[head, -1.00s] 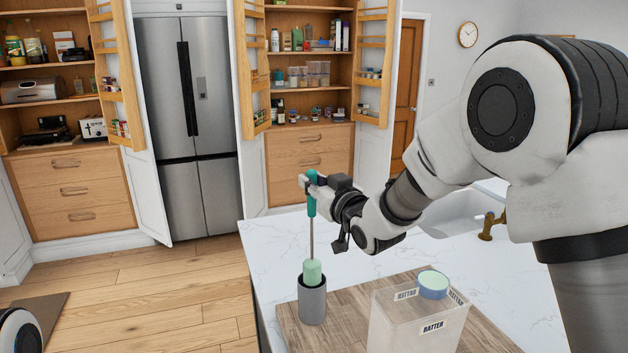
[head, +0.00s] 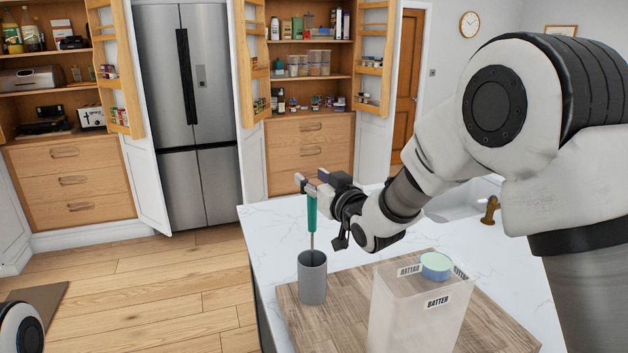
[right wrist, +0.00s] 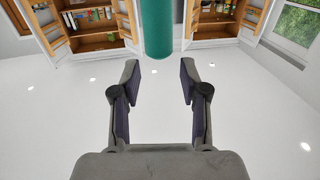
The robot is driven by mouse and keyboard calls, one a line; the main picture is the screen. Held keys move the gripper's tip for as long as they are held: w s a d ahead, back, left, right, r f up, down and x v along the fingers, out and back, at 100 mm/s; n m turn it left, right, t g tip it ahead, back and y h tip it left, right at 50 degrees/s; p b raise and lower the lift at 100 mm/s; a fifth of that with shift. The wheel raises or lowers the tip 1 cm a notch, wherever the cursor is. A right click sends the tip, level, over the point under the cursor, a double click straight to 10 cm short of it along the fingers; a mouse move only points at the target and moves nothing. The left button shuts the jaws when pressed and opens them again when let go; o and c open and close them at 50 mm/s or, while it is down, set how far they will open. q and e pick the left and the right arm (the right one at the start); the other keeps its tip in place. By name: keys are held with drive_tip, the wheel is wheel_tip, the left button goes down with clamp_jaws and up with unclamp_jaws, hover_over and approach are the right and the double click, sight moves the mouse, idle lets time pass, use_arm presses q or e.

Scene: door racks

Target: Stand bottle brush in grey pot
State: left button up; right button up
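The bottle brush (head: 312,212) has a green handle and a thin metal shaft. It stands about upright, its green head hidden inside the grey pot (head: 312,280). The pot is a tall cylinder on the wooden board. My right gripper (head: 312,184) is at the top of the handle, its fingers spread apart. In the right wrist view the gripper's fingers (right wrist: 158,75) are open, and the green handle (right wrist: 158,28) shows in the gap just beyond the tips, with no finger pressed on it. My left gripper is not in view.
The white marble counter (head: 275,228) has a free strip behind. A sink with a brass tap (head: 490,210) lies at the right.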

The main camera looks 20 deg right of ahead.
drive_tip(key=shift+w, duration=0.1)
drive_tip(key=s+d, duration=0.2)
drive_tip(key=s, duration=1)
drive_tip(key=shift+d, duration=0.15)
drive_tip(key=shift+w, duration=0.1)
